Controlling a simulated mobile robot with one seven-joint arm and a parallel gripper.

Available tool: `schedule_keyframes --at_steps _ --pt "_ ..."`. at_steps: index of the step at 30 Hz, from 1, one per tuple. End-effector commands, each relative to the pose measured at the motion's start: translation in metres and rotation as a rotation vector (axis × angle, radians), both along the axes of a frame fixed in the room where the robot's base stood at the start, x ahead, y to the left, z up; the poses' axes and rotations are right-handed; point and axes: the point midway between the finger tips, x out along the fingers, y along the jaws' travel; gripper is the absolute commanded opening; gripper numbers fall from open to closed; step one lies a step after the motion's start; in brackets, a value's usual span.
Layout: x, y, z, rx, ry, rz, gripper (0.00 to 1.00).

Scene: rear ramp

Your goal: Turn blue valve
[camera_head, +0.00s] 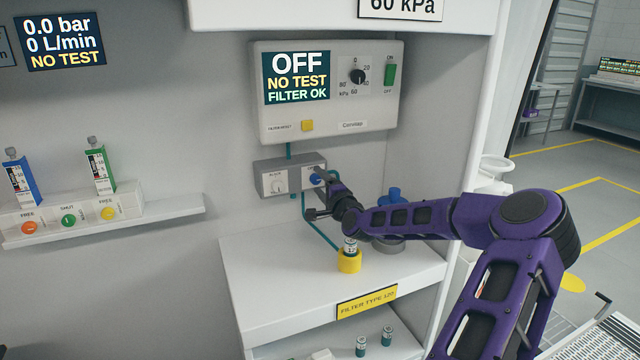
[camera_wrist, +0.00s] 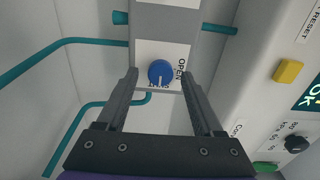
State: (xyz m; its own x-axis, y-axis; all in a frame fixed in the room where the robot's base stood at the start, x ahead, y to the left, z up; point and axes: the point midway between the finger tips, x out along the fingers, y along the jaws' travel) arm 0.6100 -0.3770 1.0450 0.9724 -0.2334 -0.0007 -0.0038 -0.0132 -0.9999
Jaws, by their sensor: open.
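The blue valve (camera_wrist: 160,72) is a round blue knob with a white pointer line, on a grey block (camera_wrist: 168,22) with a white label plate reading "OPEN" on one side. In the wrist view it lies between and just beyond the fingertips of my gripper (camera_wrist: 162,80), whose two dark fingers are spread apart. I cannot tell whether they touch it. In the head view the blue valve (camera_head: 316,180) shows on the right part of the grey block, partly covered by my gripper (camera_head: 318,192).
A panel (camera_head: 345,130) reading "OFF, NO TEST, FILTER OK" hangs above the block. Teal tubes (camera_wrist: 55,48) run from the block. Below, a white shelf (camera_head: 290,285) holds a yellow holder (camera_head: 349,262) with a small vial and a blue-topped grey container (camera_head: 394,222) behind my arm.

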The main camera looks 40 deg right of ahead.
Motion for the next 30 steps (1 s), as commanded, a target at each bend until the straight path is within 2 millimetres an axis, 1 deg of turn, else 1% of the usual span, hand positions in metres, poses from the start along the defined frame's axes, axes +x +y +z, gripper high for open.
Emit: schedule_keyframes --at_steps 4,8,11,18,24,27,30 --pt "-0.002 0.0 0.0 0.0 -0.001 -0.001 0.68" --pt "-0.014 0.002 0.0 -0.001 0.0 -0.001 0.68" --pt "-0.032 0.007 0.0 -0.001 0.001 -0.001 0.68" --pt "-0.089 0.02 0.0 0.0 0.001 -0.003 0.68" --pt "-0.131 0.03 0.001 0.002 0.0 -0.004 0.68" --pt "-0.147 0.035 0.001 0.002 0.0 -0.002 0.68" --pt "-0.159 0.037 0.001 0.001 0.0 -0.001 0.68"
